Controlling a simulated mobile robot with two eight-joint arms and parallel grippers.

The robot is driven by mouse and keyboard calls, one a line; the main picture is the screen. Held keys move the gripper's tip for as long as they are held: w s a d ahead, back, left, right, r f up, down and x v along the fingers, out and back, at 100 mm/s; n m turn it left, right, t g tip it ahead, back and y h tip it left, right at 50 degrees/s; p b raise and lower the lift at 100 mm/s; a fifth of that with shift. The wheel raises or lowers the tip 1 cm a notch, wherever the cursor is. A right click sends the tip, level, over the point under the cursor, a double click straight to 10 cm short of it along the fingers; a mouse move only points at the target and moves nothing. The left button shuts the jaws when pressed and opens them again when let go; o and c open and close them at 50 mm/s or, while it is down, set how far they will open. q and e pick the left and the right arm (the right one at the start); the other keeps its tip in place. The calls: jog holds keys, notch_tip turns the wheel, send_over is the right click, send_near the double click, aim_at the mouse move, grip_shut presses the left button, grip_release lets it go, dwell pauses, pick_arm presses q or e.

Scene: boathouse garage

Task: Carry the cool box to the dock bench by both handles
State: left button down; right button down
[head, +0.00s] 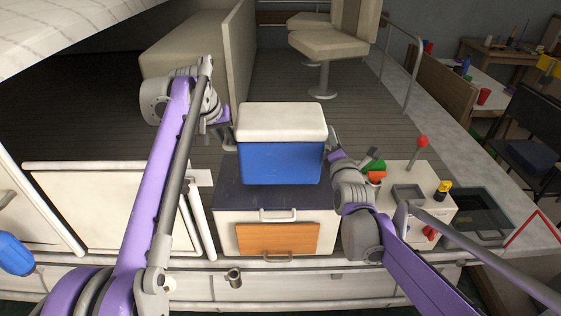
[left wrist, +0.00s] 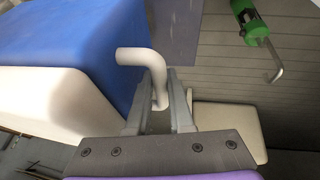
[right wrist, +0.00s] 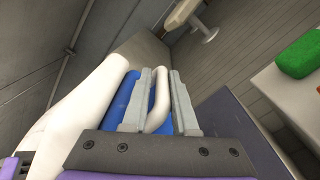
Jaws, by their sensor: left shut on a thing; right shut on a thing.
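The cool box (head: 280,163) has a blue body and a white lid and is upright, lid shut. In the head view it appears over the dark top of a white cabinet; I cannot tell whether it touches that top. My left gripper (head: 228,122) is at its left side, shut on a white handle (left wrist: 135,57) in the left wrist view. My right gripper (head: 334,143) is at its right side, shut on the other white handle (right wrist: 161,95) in the right wrist view. I cannot tell which seat or surface is the dock bench.
The dark cabinet top (head: 230,195) is beneath the box. A beige bench (head: 190,45) and a pedestal seat (head: 328,44) stand beyond on the plank deck. A white counter (head: 415,174) with a red-knobbed lever (head: 422,142) is at right, near a metal rail (head: 412,80).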

pick_arm(q)
jog(key=shift+w, duration=0.1)
pick_arm(e)
jog(key=shift+w+d, duration=0.1)
